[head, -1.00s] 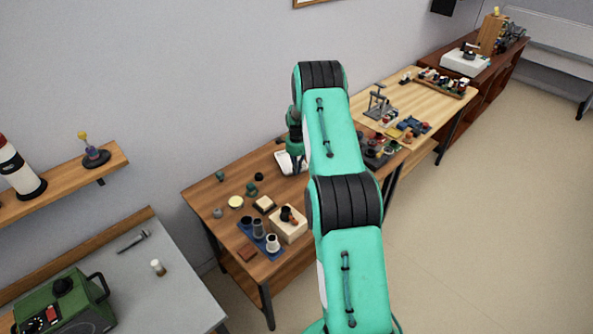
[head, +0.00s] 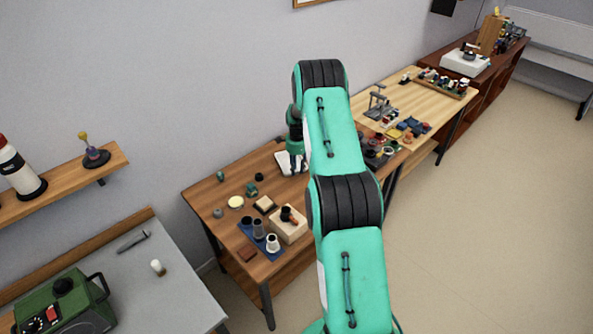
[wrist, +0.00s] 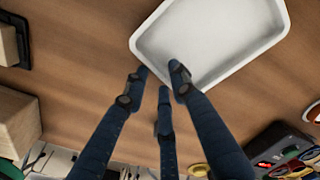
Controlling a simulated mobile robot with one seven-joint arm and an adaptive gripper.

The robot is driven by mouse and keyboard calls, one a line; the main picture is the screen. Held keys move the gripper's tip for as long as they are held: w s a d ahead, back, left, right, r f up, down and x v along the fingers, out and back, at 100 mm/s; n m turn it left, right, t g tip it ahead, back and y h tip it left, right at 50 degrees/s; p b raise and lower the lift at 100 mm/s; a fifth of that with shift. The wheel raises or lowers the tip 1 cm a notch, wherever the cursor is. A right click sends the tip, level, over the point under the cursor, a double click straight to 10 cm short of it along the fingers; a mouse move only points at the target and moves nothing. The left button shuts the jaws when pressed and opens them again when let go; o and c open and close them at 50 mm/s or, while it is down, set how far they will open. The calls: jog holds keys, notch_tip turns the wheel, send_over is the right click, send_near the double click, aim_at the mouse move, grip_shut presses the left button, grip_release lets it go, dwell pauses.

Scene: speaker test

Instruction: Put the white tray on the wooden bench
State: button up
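The white tray (wrist: 215,40) lies on the brown wooden table, at the top of the wrist view. In the head view the tray (head: 283,163) shows only in part behind my arm. My gripper (wrist: 162,76) has its three dark fingers apart at the tray's near rim, with nothing seen held between them. I cannot tell whether a fingertip touches the rim. In the head view my gripper (head: 297,163) is over the tray, partly hidden by my arm. A light wooden bench (head: 446,106) stands beyond the brown table, with several things on it.
The brown table (head: 208,194) carries a wooden block (head: 289,226), dark cups on a blue mat (head: 262,243) and small items. A dark tray of parts (head: 378,155) lies to the right of my arm. A reddish cabinet (head: 484,84) stands farther back.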

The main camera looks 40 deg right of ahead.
notch_tip(320, 180, up, 11)
jog(key=shift+r+p, duration=0.15)
jog(key=shift+p, duration=0.3)
dwell(0.6)
